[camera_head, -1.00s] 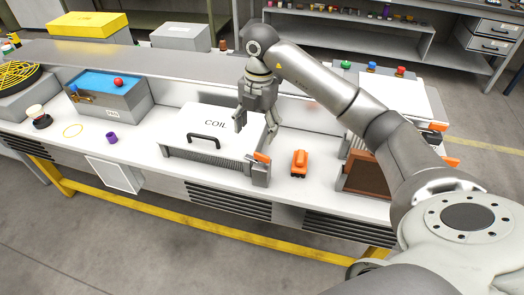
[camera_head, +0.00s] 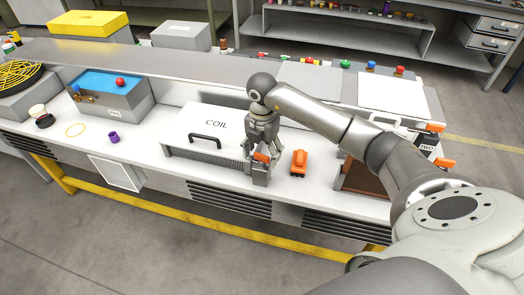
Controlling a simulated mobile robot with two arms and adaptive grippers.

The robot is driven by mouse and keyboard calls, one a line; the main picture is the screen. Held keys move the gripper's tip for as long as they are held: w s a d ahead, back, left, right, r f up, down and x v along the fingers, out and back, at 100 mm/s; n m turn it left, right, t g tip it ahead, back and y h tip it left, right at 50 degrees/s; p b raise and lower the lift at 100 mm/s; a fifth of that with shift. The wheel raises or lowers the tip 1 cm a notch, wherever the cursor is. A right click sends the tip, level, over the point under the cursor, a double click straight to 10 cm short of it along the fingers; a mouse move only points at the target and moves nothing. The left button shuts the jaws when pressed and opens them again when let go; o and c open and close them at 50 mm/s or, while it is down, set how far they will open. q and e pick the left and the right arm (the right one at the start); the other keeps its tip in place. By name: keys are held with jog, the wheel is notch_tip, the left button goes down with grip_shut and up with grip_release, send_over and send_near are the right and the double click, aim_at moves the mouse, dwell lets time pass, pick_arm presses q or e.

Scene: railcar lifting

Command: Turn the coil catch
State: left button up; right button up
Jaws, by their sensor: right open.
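The coil box (camera_head: 222,119) has a white lid marked COIL with a black handle (camera_head: 205,142), and it stands on the white bench. The orange coil catch (camera_head: 262,157) sits on top of a grey post at the box's front right corner. My right gripper (camera_head: 261,153) points down over the catch with its fingers open around or just beside it. Contact cannot be told. The fingers partly hide the catch. My left gripper is not in view.
An orange block-like part (camera_head: 298,163) lies just right of the post. A box with orange levers (camera_head: 446,162) stands farther right. A blue-topped box (camera_head: 112,93) with a red knob and a purple ring (camera_head: 113,137) are on the left. The bench front between them is clear.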

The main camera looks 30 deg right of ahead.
jog(key=shift+c, duration=0.3)
jog(key=c, duration=1)
jog(key=shift+o, duration=0.2)
